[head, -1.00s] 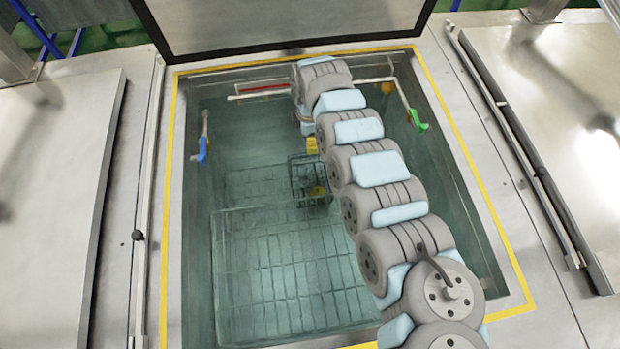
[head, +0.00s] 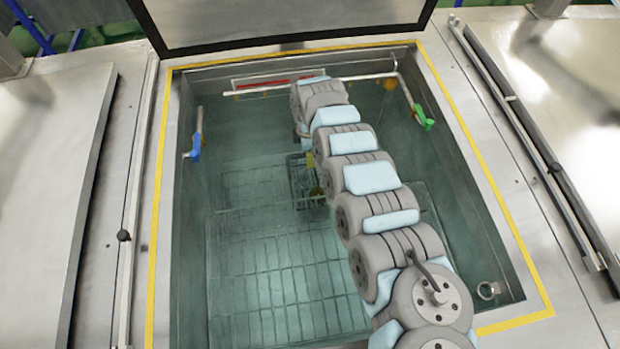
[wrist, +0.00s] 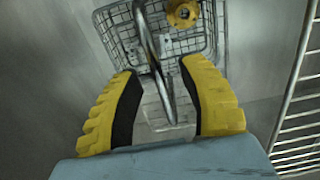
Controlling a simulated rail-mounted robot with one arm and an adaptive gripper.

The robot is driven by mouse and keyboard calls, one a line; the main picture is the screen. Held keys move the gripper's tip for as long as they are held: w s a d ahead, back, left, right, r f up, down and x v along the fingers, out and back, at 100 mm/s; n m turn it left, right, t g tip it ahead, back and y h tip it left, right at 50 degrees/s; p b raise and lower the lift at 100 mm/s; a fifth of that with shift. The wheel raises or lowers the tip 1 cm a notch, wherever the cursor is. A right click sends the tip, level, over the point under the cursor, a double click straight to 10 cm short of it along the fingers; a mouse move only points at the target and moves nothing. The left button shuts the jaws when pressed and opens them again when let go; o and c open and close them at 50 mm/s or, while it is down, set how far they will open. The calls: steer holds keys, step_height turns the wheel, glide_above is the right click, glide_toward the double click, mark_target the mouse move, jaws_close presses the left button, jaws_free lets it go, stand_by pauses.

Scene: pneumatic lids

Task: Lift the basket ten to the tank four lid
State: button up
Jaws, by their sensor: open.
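A small wire-mesh basket (head: 300,182) is down inside the open tank (head: 240,150), partly hidden by my arm. In the wrist view the basket (wrist: 122,38) lies ahead of my gripper, with a metal handle bar (wrist: 150,45) rising from it and a round yellow part (wrist: 183,14) at its far side. My gripper (wrist: 158,68) is open. Its yellow fingers stand on either side of the handle bar; I cannot tell whether either touches it. In the head view only a bit of yellow (head: 310,160) shows near the basket. A raised lid (head: 290,18) stands behind the tank; no number is readable.
A larger wire rack (head: 290,280) lies on the tank floor; wire rungs (wrist: 298,120) pass close right in the wrist view. A blue-handled pipe (head: 195,140) and a green-handled one (head: 422,118) sit at the walls. Closed metal covers (head: 50,180) flank the tank.

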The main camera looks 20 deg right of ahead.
steer(key=shift+c, duration=0.2)
jaws_close()
steer(key=shift+r, duration=0.2)
steer(key=shift+r+p, duration=1.35)
steer(key=shift+p, duration=0.35)
